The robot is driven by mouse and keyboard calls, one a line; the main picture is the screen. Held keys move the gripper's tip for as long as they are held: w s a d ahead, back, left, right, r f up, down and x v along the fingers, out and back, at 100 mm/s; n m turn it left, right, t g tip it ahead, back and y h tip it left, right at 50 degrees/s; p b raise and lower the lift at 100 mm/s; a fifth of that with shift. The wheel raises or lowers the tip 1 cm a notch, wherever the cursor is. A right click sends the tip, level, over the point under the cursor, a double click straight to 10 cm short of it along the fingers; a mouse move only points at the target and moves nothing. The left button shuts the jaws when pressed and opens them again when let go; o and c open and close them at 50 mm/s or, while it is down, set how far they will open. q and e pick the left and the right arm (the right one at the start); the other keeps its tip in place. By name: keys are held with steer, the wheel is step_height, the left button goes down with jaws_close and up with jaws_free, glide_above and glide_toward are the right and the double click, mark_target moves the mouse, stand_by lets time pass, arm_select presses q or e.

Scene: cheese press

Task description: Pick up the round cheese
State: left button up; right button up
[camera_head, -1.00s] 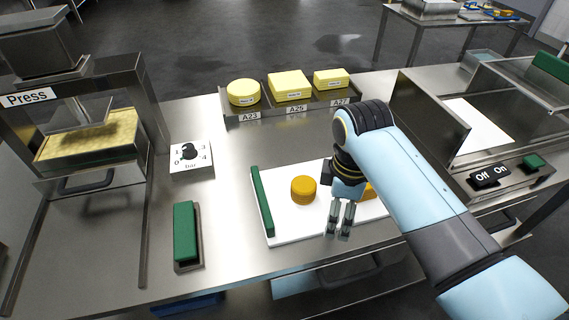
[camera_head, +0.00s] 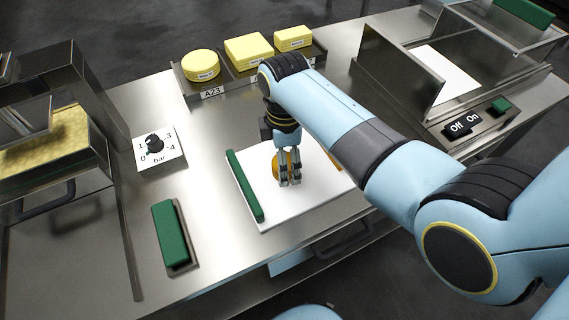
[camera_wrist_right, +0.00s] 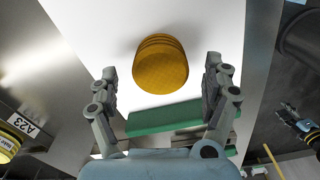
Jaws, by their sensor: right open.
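The round orange cheese (camera_head: 277,164) lies on a white board (camera_head: 262,216) and is partly hidden behind my right gripper (camera_head: 290,183) in the head view. In the right wrist view the cheese (camera_wrist_right: 160,65) shows whole, a short stack-like cylinder with ridged sides. My right gripper (camera_wrist_right: 160,88) is open there, its two fingers to the left and right of the cheese and apart from it. A second orange piece shows in part at the arm's edge (camera_head: 335,160). My left gripper is not in view.
A green bar (camera_head: 244,186) edges the board's left side. A green-handled block (camera_head: 172,235) and a bar dial (camera_head: 155,147) lie left. Yellow cheeses (camera_head: 249,50) stand in a rack behind. The press (camera_head: 75,95) is far left, a steel machine (camera_head: 400,70) at right.

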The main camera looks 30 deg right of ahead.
steer(key=shift+s+f, duration=0.1)
steer(key=shift+f, duration=1.2)
steer(key=c, duration=0.4)
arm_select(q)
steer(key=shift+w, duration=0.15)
arm_select(e)
steer(key=c, duration=0.9)
